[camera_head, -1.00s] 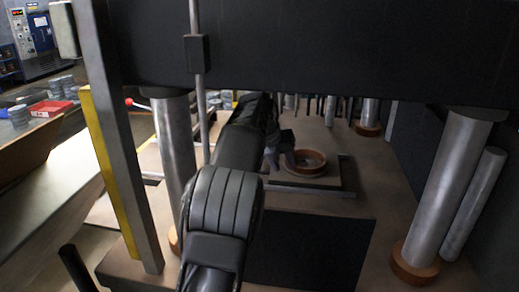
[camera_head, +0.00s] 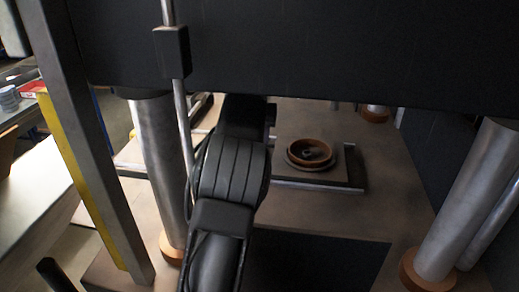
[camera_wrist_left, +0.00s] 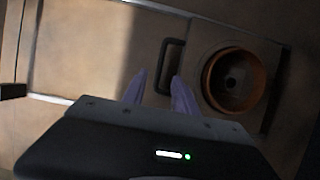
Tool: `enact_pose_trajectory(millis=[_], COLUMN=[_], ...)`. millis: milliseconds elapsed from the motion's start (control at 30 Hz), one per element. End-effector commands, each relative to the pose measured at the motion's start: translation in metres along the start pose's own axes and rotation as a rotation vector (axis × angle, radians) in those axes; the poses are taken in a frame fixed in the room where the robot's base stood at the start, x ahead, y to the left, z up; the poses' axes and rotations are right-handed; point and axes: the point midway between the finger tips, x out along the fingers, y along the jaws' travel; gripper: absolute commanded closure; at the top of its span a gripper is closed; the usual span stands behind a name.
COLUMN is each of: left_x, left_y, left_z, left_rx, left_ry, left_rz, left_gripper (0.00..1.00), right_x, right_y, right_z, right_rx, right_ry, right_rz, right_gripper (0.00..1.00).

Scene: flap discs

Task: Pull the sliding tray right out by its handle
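The sliding tray (camera_head: 346,180) is a dark, thin plate under the press, with a copper-coloured ring (camera_head: 297,161) on it. In the left wrist view the tray (camera_wrist_left: 205,38) lies at the right, with the ring (camera_wrist_left: 212,85) on top. Its dark U-shaped handle (camera_wrist_left: 171,42) sticks out from its left side. In the head view my arm hides the handle and left gripper. My right gripper is not in view.
The press's dark upper block (camera_head: 330,50) spans the top. Metal columns stand left (camera_head: 155,165) and right (camera_head: 468,205). A grey post (camera_head: 90,140) with a yellow strip and a thin rod (camera_head: 182,110) stand at the left. The brown bed (camera_head: 395,190) right of the tray is clear.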

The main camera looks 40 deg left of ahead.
Motion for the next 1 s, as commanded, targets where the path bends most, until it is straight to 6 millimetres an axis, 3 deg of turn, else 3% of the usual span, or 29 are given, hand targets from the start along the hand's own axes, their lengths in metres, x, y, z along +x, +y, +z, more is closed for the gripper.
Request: enact_pose_trajectory(millis=[500,833,1000], left_x=[0.068,0.073,0.073], left_y=[0.0,0.0,0.0], left_z=[-0.001,0.0,0.0], left_rx=[-0.001,0.0,0.0], left_ry=[0.003,0.001,0.001], left_rz=[0.0,-0.001,-0.001], left_gripper=[0.66,0.66,0.79], right_x=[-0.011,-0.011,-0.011], right_y=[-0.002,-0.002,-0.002], right_z=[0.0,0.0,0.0], right_rx=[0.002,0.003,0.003], right_ry=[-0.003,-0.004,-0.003], right_rz=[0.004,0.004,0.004], right_gripper=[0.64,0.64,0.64])
